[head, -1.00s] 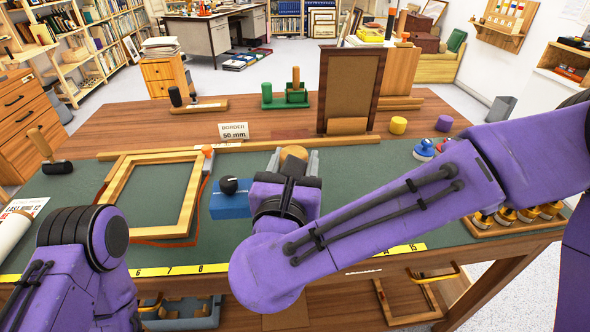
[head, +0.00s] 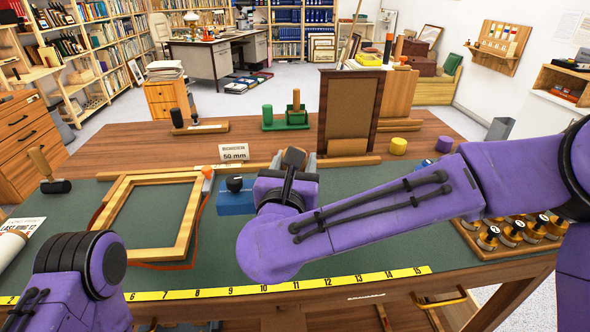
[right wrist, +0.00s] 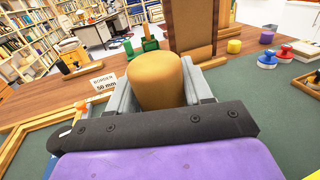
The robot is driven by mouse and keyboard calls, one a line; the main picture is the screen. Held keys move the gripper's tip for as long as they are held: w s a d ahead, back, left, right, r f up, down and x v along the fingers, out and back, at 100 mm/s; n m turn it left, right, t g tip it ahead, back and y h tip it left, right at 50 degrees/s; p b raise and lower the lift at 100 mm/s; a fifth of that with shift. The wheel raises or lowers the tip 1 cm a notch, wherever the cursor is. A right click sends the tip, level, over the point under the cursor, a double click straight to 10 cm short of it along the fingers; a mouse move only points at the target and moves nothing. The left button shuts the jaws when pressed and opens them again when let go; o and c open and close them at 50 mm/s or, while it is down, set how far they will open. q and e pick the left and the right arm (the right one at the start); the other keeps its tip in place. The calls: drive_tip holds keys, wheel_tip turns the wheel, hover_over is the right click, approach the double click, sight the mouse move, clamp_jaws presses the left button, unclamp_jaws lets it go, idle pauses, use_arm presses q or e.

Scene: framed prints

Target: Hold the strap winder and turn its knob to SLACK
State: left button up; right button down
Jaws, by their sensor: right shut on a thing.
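The strap winder is a blue block (head: 235,203) with a black round knob (head: 235,184) on its left part, on the green mat right of a wooden frame (head: 155,217). An orange strap (head: 205,190) runs around the frame. My right gripper (right wrist: 156,85) is shut on a tan cylindrical grip (right wrist: 155,78) in the right wrist view. Beside the block in the head view, the gripper (head: 293,165) hides its right end. Whether the grip joins the block is hidden. The knob's setting is too small to read. My left arm is at the lower left; its gripper is out of view.
A wooden rail (head: 255,168) lies behind the winder, with a "BORDER 50 mm" card (head: 234,152). A brown frame (head: 347,112) stands behind my right gripper. Mat left of my right forearm is clear in front of the block.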

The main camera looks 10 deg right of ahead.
drive_tip(key=shift+w+d, duration=0.1)
drive_tip(key=shift+w, duration=0.35)
use_arm(q)
drive_tip(key=shift+f, duration=0.1)
wheel_tip(320, 180, down, 12)
drive_tip(key=b, duration=1.2)
use_arm(e)
wheel_tip(320, 180, down, 12)
drive_tip(key=shift+f, duration=0.1)
use_arm(q)
drive_tip(key=shift+f+b, duration=0.3)
drive_tip(key=shift+b, duration=0.05)
use_arm(e)
drive_tip(key=shift+f, duration=0.35)
use_arm(q)
drive_tip(key=shift+c, duration=0.3)
idle(0.4)
